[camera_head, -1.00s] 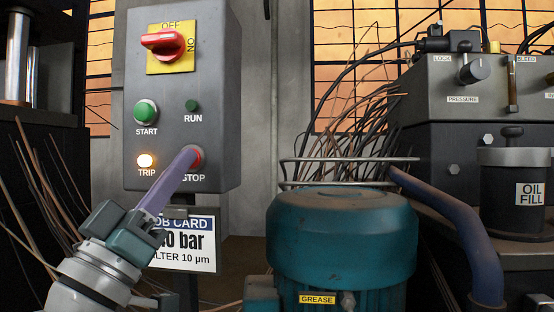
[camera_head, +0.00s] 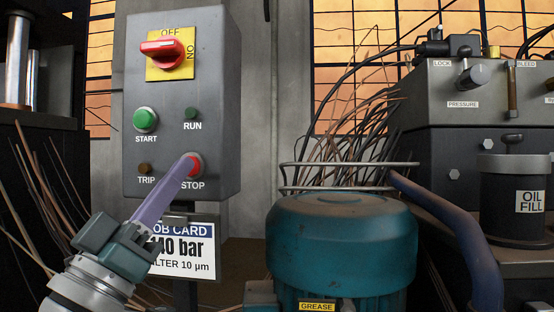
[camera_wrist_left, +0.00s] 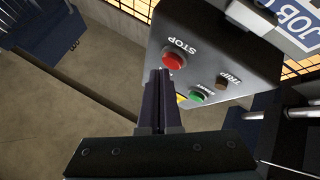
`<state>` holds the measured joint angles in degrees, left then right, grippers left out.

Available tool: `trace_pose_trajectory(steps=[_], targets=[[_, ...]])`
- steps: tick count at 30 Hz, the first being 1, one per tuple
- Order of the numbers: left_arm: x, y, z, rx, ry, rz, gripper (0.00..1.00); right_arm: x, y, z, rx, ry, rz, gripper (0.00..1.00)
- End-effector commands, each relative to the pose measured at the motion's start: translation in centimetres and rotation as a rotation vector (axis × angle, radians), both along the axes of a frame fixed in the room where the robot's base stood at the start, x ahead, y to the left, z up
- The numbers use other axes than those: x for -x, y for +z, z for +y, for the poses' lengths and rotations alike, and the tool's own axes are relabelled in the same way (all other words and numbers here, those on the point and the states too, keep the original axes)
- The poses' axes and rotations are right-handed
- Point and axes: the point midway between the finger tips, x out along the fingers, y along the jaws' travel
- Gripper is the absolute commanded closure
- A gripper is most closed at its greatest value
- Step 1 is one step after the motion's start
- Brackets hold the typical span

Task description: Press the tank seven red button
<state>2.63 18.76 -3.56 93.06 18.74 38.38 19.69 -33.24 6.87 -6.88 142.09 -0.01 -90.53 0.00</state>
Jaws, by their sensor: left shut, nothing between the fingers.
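A red STOP button (camera_head: 198,161) is at the lower right of a grey control box (camera_head: 219,100); no tank number shows on it. It also shows in the left wrist view (camera_wrist_left: 174,58). My left gripper (camera_head: 188,164) is shut and empty. Its long fingers slant up from the lower left, and their tips overlap the button in the head view. In the left wrist view the tips (camera_wrist_left: 160,73) end close beside the button. I cannot tell whether they touch it. My right gripper is not in view.
The box also has a red OFF/ON switch (camera_head: 163,48), a green START button (camera_head: 145,119), a RUN lamp (camera_head: 191,113) and a dark TRIP lamp (camera_head: 145,168). A job card (camera_head: 187,245) hangs below. A teal motor (camera_head: 342,240) and bundled wires (camera_head: 350,150) stand to the right.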

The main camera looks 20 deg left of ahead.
Motion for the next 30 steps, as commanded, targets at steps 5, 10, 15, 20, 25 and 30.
trace_pose_trajectory(steps=[5,10,15,20,25,30], targets=[[0.4,0.1,-0.1,0.000,0.001,-0.001,1.00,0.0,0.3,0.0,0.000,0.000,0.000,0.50],[0.4,0.1,-0.1,0.001,0.000,-0.002,1.00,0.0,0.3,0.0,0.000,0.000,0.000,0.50],[1.2,0.2,-0.3,0.000,-0.001,0.001,1.00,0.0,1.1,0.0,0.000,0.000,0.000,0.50],[2.8,0.3,-0.7,0.001,0.000,0.001,1.00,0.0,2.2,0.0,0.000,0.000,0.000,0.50],[4.4,0.2,-1.0,0.002,-0.001,0.000,1.00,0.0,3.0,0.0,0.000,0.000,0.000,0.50],[5.2,0.1,-1.2,0.001,0.000,-0.002,1.00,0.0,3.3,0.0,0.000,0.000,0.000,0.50]])
